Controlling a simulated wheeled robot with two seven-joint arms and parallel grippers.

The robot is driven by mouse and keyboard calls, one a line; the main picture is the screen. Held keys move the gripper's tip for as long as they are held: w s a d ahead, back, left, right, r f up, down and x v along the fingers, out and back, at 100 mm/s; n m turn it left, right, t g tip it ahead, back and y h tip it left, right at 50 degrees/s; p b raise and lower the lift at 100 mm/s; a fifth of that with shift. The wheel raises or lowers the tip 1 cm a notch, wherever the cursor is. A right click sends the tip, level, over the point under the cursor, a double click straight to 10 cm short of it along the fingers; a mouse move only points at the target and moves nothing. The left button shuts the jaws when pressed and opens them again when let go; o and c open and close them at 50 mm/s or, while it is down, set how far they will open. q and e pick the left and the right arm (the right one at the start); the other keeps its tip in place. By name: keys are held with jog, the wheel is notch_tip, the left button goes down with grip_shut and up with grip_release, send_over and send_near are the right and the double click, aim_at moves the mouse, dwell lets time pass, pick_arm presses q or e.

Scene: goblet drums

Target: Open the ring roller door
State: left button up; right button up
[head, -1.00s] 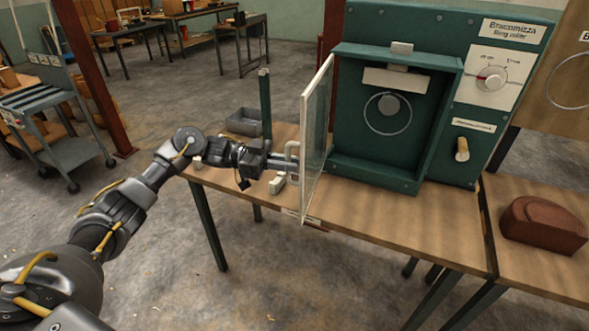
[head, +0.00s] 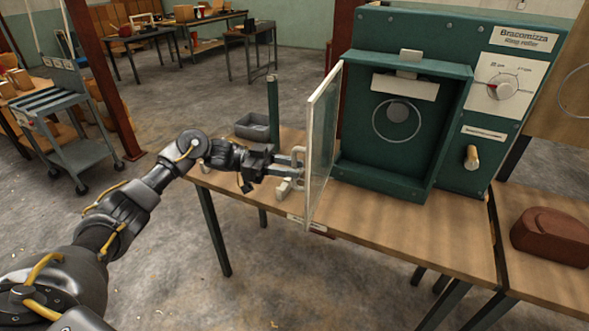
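The ring roller (head: 455,100) is a green cabinet on the wooden table. Its door (head: 322,150), a pale-framed clear panel, stands swung out to the left, and the cabinet's front opening shows. A round ring and disc (head: 398,116) show on the back wall inside. The pale door handle (head: 299,156) is on the door's outer face. My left gripper (head: 292,166) is at the handle, its two fingers apart with a gap between them. Whether the fingers touch the handle is unclear. My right gripper is not in view.
A dial (head: 502,88) and a wooden-tipped knob (head: 472,158) are on the cabinet's right side. A grey bin (head: 252,128) and a green post (head: 273,105) are left of the door. A brown block (head: 552,236) lies on the right table.

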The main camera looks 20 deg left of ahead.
pick_arm(q)
jog(key=s+a+b, duration=0.1)
jog(key=a+b, duration=0.2)
jog(key=a, duration=0.6)
jog(key=shift+s+a, duration=0.25)
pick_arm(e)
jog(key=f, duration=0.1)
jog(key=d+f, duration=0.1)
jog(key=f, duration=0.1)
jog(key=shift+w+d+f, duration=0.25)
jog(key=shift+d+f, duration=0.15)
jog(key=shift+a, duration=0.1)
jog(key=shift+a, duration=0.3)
